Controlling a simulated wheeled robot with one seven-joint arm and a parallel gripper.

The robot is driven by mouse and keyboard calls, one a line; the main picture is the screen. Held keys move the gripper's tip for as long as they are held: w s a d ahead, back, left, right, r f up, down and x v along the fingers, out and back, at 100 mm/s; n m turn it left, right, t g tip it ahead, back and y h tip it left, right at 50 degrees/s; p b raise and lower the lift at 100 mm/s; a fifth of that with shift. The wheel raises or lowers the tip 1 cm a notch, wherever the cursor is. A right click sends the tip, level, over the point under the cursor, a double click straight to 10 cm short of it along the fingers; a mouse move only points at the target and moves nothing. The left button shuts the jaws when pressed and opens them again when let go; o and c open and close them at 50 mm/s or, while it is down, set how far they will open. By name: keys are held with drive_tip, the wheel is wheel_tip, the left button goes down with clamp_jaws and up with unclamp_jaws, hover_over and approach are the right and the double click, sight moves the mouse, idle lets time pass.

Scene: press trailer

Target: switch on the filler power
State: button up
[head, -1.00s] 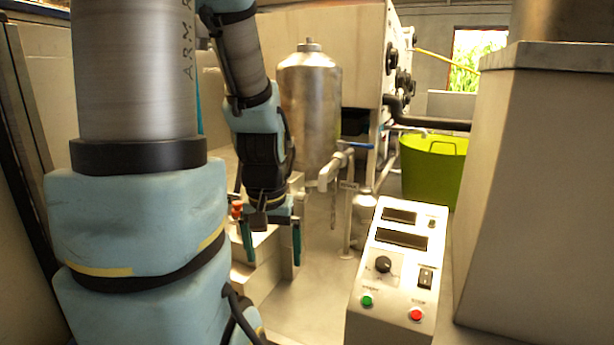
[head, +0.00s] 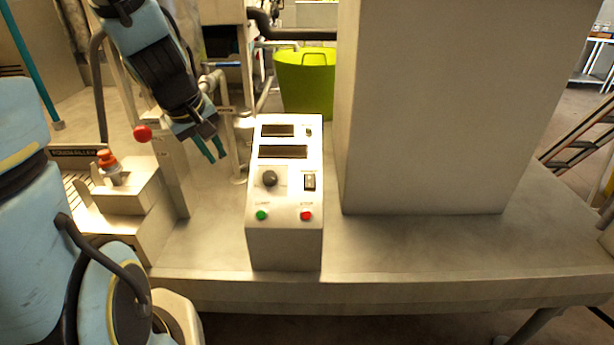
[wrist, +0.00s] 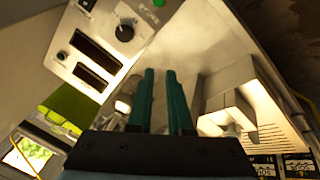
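The control box (head: 285,235) stands on the bench in the head view, with a sloped white panel. The labels are too small to read, and the rocker's position is unclear. My gripper (head: 215,149) is left of the panel's upper part, pointing down, apart from it. In the wrist view its teal fingers (wrist: 160,100) are apart with nothing between them.
A red ball-ended lever (head: 142,133) and a stepped metal block (head: 125,205) stand left of the box. A large metal cabinet (head: 425,110) rises to its right. A green tub (head: 304,85) is behind. The bench front at right is clear.

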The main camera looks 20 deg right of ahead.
sight(309, 186)
drive_tip(key=d+n, duration=0.1)
drive_tip(key=d, duration=0.2)
drive_tip(key=w+d+r+n+t, duration=0.1)
drive_tip(key=d+n, duration=0.1)
drive_tip(key=d, duration=0.2)
drive_tip(key=w+d+r+n+t+p, duration=0.1)
drive_tip(key=d+n, duration=0.1)
drive_tip(key=d, duration=0.2)
drive_tip(key=shift+d+r+h, duration=0.2)
drive_tip(key=shift+h, duration=0.2)
clamp_jaws()
drive_tip(key=s+d+f+n+g+y, duration=0.1)
drive_tip(key=s+d+n+g+y, duration=0.1)
drive_tip(key=s+d+n, duration=0.4)
drive_tip(key=s+d, duration=0.1)
drive_tip(key=s, duration=0.1)
drive_tip(key=shift+s+f+p, duration=0.25)
drive_tip(key=shift+s+p, duration=0.1)
drive_tip(key=shift+p, duration=0.05)
drive_tip(key=b+x, duration=0.4)
drive_tip(key=x, duration=1)
drive_tip(key=shift+b, duration=0.3)
drive_tip(key=shift+s, duration=0.1)
